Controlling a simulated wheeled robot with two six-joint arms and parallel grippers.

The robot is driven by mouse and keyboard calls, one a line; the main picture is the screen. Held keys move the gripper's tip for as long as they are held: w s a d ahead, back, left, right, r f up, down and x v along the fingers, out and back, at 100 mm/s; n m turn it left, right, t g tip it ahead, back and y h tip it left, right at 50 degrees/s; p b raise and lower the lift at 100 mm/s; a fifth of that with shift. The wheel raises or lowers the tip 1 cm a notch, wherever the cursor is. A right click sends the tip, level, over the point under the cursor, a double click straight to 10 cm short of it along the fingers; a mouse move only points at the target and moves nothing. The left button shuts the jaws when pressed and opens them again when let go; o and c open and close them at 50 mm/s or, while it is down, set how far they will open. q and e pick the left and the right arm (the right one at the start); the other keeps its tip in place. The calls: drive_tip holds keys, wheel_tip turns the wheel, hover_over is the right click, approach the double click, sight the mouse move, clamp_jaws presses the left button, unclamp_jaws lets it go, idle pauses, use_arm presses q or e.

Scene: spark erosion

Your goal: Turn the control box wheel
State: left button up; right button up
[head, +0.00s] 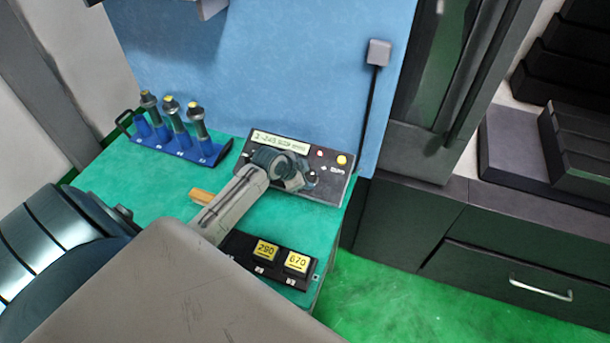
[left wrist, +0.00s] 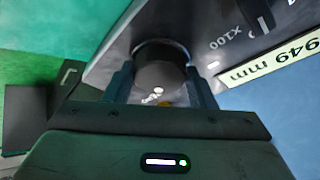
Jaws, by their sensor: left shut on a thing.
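The control box (head: 337,185) is a dark panel with a pale display strip and small knobs, on the green table top against the blue wall. It also shows tilted in the left wrist view (left wrist: 110,62), where its display reads "949 mm" upside down, near an "x100" mark. My left gripper (head: 290,170) reaches over the box from the lower left. In the left wrist view, its two fingers stand on either side of the dark round wheel (left wrist: 160,68), shut on it. In the head view, the gripper hides most of the wheel. My right gripper is not in view.
A blue rack (head: 205,152) with several dark cylindrical tools stands at the back left. A black holder (head: 240,247) with yellow labels "290" and "670" lies near the front edge. An orange-yellow piece (head: 202,197) lies beside my arm. Dark cabinets (head: 500,235) stand right.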

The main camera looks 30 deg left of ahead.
use_arm(q)
drive_tip(key=shift+s+f, duration=0.1)
drive_tip(key=shift+f, duration=0.1)
drive_tip(key=o, duration=1)
drive_tip(key=shift+c, duration=0.2)
drive_tip(key=shift+r, duration=0.1)
drive_tip(key=b+v, duration=0.3)
drive_tip(key=v, duration=0.7)
drive_tip(key=shift+r, duration=0.3)
drive_tip(key=shift+s, duration=0.15)
